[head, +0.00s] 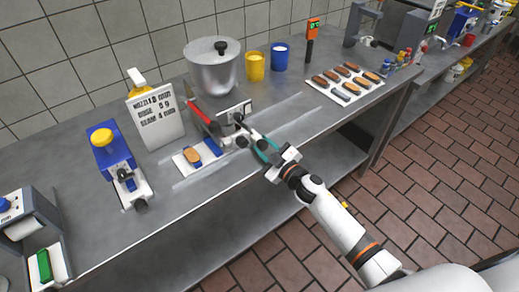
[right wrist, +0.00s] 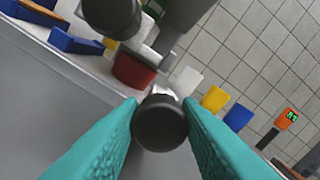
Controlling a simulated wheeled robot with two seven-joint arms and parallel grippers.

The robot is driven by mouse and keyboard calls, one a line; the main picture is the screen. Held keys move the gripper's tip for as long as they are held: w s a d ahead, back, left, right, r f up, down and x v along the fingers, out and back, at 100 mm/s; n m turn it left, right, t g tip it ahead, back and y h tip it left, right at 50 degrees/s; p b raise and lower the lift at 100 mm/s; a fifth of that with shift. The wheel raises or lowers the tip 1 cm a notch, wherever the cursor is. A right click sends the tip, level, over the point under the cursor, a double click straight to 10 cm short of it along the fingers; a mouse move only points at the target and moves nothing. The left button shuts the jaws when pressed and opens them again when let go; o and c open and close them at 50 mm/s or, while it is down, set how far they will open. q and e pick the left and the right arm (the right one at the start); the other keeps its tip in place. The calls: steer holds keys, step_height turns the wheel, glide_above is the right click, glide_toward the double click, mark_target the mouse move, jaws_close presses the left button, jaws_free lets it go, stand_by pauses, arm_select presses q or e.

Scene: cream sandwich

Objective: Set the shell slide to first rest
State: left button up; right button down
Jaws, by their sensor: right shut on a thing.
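The shell slide, a pale plate (head: 180,167) with blue blocks (head: 211,146), lies on the bench with one brown shell (head: 192,156) on it. Blue blocks and part of a shell also show at upper left in the right wrist view (right wrist: 75,41). My right gripper (head: 262,150) has teal fingers and is shut on a dark round knob (right wrist: 160,122), just right of the slide. A bright metal part shows behind the knob; the fingers hide what it joins. My left gripper is not in view.
A sign (head: 157,116) and a blue device (head: 112,150) are to the left. Yellow (head: 255,66) and blue (head: 280,56) cups stand behind. A tray of shells (head: 322,94) is right.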

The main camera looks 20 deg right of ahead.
mark_target(295, 136)
steer(key=w+d, duration=0.1)
steer(key=d, duration=0.3)
steer(key=w+d+b, duration=0.1)
steer(key=w+d, duration=0.1)
steer(key=d, duration=0.2)
steer(key=w+d, duration=0.1)
steer(key=d, duration=0.3)
steer(key=shift+w+b, duration=0.15)
steer(key=shift+b, duration=0.2)
steer(key=c, duration=1.4)
jaws_free()
steer(key=shift+w, duration=0.1)
steer(key=shift+o, duration=0.2)
steer(key=v, duration=1.2)
steer(key=shift+b, duration=0.35)
